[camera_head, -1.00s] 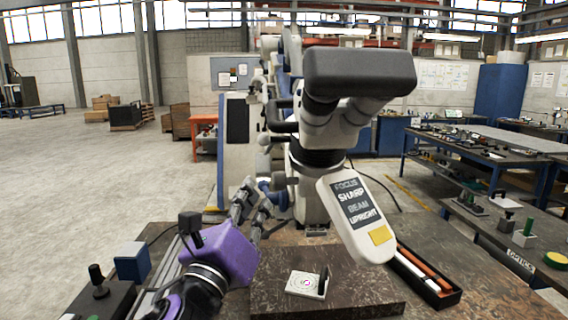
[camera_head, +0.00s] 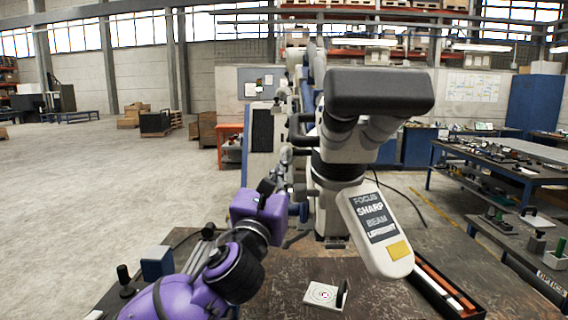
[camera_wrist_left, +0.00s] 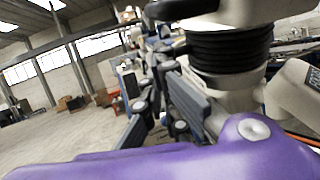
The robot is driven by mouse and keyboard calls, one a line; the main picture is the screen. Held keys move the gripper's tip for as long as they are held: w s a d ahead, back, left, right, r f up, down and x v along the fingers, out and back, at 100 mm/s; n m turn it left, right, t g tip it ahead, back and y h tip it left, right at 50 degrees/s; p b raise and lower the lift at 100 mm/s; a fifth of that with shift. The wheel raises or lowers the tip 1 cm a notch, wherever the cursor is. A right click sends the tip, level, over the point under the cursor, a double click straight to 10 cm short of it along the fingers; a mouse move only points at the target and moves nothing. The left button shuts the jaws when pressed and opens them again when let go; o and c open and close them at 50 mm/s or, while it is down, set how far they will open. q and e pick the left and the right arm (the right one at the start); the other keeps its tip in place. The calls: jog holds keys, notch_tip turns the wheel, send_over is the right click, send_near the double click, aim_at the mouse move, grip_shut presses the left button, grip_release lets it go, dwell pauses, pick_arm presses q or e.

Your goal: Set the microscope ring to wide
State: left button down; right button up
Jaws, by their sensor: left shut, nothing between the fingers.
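The microscope (camera_head: 378,92) has a dark eyepiece head over a white body. A black ribbed ring (camera_head: 337,166) sits below its head; a ribbed black ring also fills the upper right of the left wrist view (camera_wrist_left: 230,48). Which setting it has cannot be read. My left gripper (camera_head: 284,162) is left of the microscope column, apart from the ring as far as I can tell, with its fingers pointing away. In the left wrist view its fingers (camera_wrist_left: 160,62) are shut and empty, left of the ring. My right gripper is not in view.
The microscope's sign panel (camera_head: 374,216) reads FOCUS SHARP, BEAM UPRIGHT. A white target plate (camera_head: 321,294) lies on the dark bench below. A long black tray (camera_head: 446,292) is at the right, and a blue box (camera_head: 157,263) at the left.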

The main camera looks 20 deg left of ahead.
pick_arm(q)
jog(key=x, duration=0.3)
jog(key=shift+w+r, duration=0.1)
jog(key=shift+w, duration=0.2)
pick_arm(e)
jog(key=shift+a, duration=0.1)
pick_arm(q)
jog(key=shift+w, duration=0.1)
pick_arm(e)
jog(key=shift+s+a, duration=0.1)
